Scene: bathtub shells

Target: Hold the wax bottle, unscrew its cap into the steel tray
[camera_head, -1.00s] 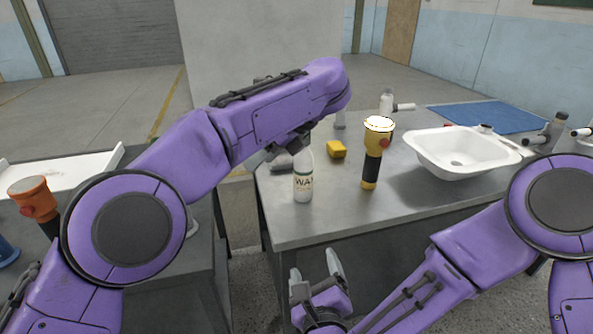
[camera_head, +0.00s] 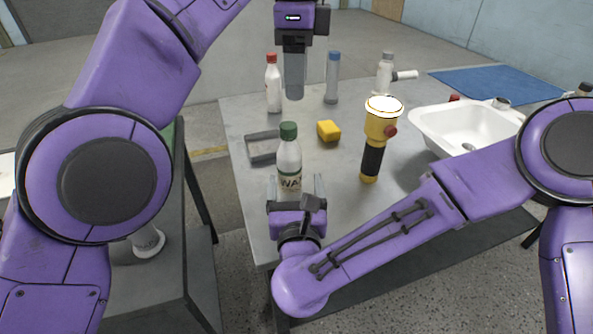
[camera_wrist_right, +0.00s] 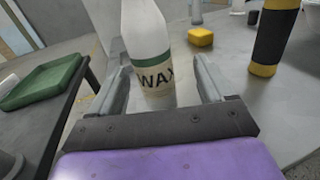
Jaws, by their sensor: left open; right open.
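The white wax bottle (camera_head: 289,160) with a green cap (camera_head: 288,130) stands upright near the table's front left. Its WAX label shows in the right wrist view (camera_wrist_right: 155,75), where the cap is out of frame. My right gripper (camera_head: 298,185) is open, with one finger on each side of the bottle's lower body; gaps show beside both fingers (camera_wrist_right: 163,88). My left gripper (camera_head: 294,92) is open and empty, pointing down above and beyond the cap; its fingers overlap edge-on. The shallow grey steel tray (camera_head: 262,158) lies just behind the bottle to the left, looking empty.
A yellow block (camera_head: 328,131) and a yellow-black flashlight (camera_head: 373,155) stand right of the bottle. A red-capped bottle (camera_head: 273,88) and a blue-capped tube (camera_head: 332,80) stand behind. A white basin (camera_head: 440,125) is at the right. The table's front left edge is close to the bottle.

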